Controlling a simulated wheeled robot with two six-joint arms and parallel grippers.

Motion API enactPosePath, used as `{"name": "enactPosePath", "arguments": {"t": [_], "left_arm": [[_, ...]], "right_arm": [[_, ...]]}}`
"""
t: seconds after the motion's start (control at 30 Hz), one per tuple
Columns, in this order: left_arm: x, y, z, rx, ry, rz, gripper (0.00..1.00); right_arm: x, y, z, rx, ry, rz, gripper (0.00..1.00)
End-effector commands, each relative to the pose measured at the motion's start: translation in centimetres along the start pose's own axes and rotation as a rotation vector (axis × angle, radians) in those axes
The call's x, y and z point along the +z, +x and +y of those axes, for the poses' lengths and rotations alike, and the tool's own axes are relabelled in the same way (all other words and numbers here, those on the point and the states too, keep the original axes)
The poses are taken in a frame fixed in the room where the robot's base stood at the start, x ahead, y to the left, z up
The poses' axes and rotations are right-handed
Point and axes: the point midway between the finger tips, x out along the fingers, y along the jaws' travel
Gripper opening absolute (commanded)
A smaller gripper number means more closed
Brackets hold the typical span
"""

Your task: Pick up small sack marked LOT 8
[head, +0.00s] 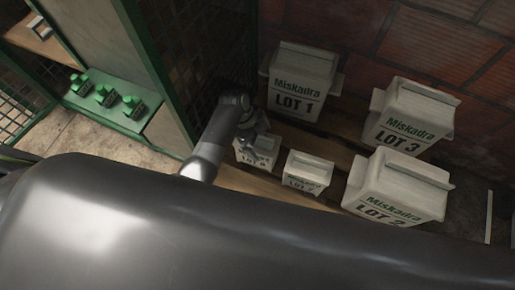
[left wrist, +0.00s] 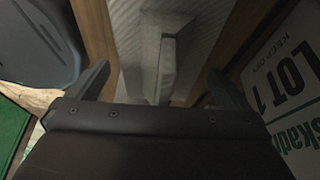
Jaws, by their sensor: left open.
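A small pale sack (head: 263,152) stands on the wooden boards in the head view, partly covered by my left gripper (head: 249,132); its lot number is hard to read. Another small sack (head: 307,172) stands just right of it, its number also unclear. My left gripper is over the first sack, open. In the left wrist view a pale sack top with a raised fold (left wrist: 167,68) lies between the two spread fingers of the left gripper (left wrist: 160,90). I cannot tell how far the fingertips are from the sack. My right gripper is not in view.
Large sacks marked LOT 1 (head: 301,84), LOT 3 (head: 411,118) and LOT 2 (head: 398,188) stand close behind and to the right. A green mesh frame (head: 160,75) is to the left, near my arm. A brick wall (head: 425,45) closes the back.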

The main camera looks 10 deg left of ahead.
Motion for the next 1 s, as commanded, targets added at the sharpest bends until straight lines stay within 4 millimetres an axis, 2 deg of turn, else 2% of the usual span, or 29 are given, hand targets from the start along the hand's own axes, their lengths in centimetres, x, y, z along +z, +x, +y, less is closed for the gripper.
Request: {"name": "enactPosePath", "arguments": {"t": [0.7, 1.0], "left_arm": [[0.22, 0.44, -0.01, 0.000, 0.000, 0.000, 1.00], [0.22, 0.43, -0.01, 0.000, 0.000, 0.000, 0.61]], "right_arm": [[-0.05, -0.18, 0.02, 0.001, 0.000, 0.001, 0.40], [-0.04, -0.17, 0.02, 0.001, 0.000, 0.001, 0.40]]}}
